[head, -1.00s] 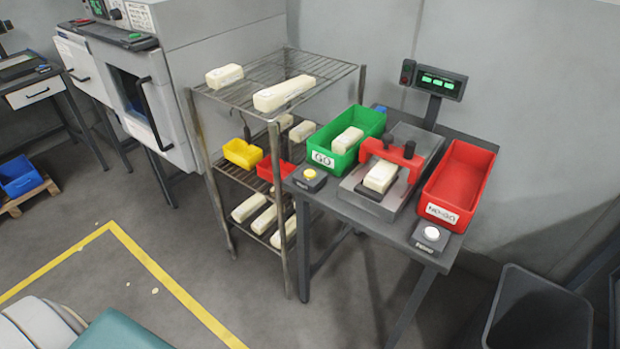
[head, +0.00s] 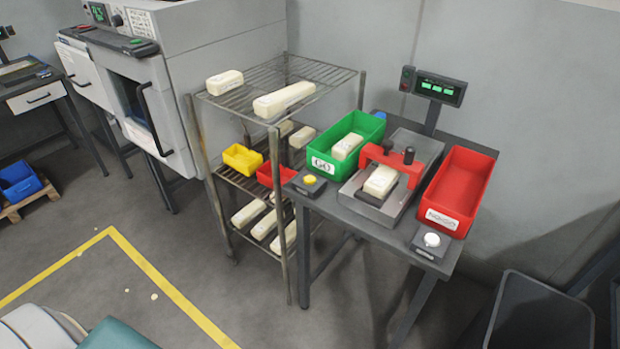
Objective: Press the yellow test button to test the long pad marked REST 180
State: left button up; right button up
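The yellow test button (head: 310,180) sits on a small dark box at the left front corner of the grey test table (head: 330,208). A cream pad (head: 381,181) lies in the test fixture (head: 398,158) under its red clamp bar. Other cream pads lie on the wire rack, including a longer one (head: 284,100) and a shorter one (head: 225,82) on top. Any REST 180 marking is too small to read. A display (head: 441,89) with green digits stands behind the fixture. Neither of my grippers is in view.
A green GO bin (head: 346,146) holding a pad and an empty red NO-GO bin (head: 460,190) flank the fixture. A white button (head: 431,239) is at the table's right front. The wire rack (head: 292,190) stands left of the table. A dark bin (head: 540,312) stands at lower right. Open floor (head: 190,265) lies in front.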

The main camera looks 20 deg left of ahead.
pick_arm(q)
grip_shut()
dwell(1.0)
